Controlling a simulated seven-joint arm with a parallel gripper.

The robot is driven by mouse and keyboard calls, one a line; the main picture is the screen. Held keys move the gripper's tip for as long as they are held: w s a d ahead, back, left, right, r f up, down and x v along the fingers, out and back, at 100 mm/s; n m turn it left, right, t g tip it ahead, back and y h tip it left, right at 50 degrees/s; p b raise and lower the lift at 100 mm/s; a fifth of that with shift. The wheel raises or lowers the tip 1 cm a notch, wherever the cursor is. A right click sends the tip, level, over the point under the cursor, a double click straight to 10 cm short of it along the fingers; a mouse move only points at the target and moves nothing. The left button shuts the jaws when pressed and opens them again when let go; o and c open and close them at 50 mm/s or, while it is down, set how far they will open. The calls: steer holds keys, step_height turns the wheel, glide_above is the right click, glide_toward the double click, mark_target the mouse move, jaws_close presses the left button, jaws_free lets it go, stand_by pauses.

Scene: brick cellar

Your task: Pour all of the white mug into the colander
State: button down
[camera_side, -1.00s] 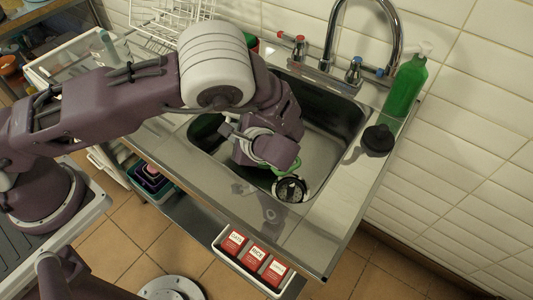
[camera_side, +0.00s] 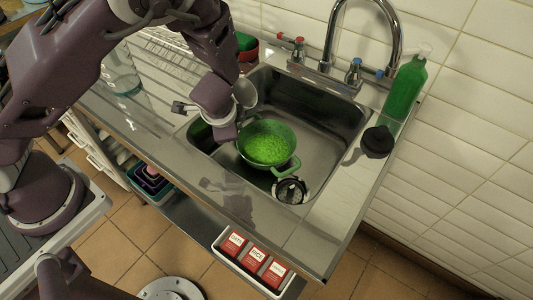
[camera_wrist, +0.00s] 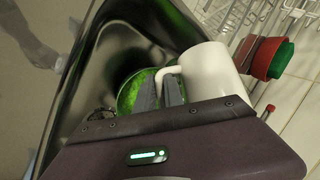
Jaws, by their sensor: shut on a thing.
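The green colander (camera_side: 284,160) sits in the metal sink, with many small bright green pieces in its bowl. It also shows, partly hidden, behind my fingers in the wrist view (camera_wrist: 126,98). The white mug (camera_wrist: 212,70) is at my gripper (camera_wrist: 163,92), whose fingers are shut on its handle. In the side view the mug (camera_side: 245,93) is above the colander's back left side, close to my gripper (camera_side: 232,118). The inside of the mug is hidden, so I cannot tell what it holds.
The tap (camera_side: 391,35) and a green bottle (camera_side: 404,88) stand behind the sink. A black object (camera_side: 377,141) is on the right counter. A round dark and white item (camera_side: 290,190) lies at the sink's front. Red and green bowls (camera_side: 247,45) are behind left.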

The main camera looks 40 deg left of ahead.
steer(key=shift+d+r+h+b, duration=0.1)
steer(key=shift+r+h+b, duration=0.4)
steer(key=shift+h, duration=0.3)
steer(key=shift+w+a+r+n+t+h, duration=0.1)
steer(key=shift+a+r+n+t+h, duration=0.1)
steer(key=shift+r+n+t+h, duration=0.15)
step_height(320, 180, up, 10)
steer(key=s+a+n+t+h+b, duration=0.1)
steer(key=a+h+b, duration=0.1)
steer(key=h+b, duration=0.2)
steer(key=shift+a+t+h, duration=0.35)
steer(key=shift+h, duration=0.8)
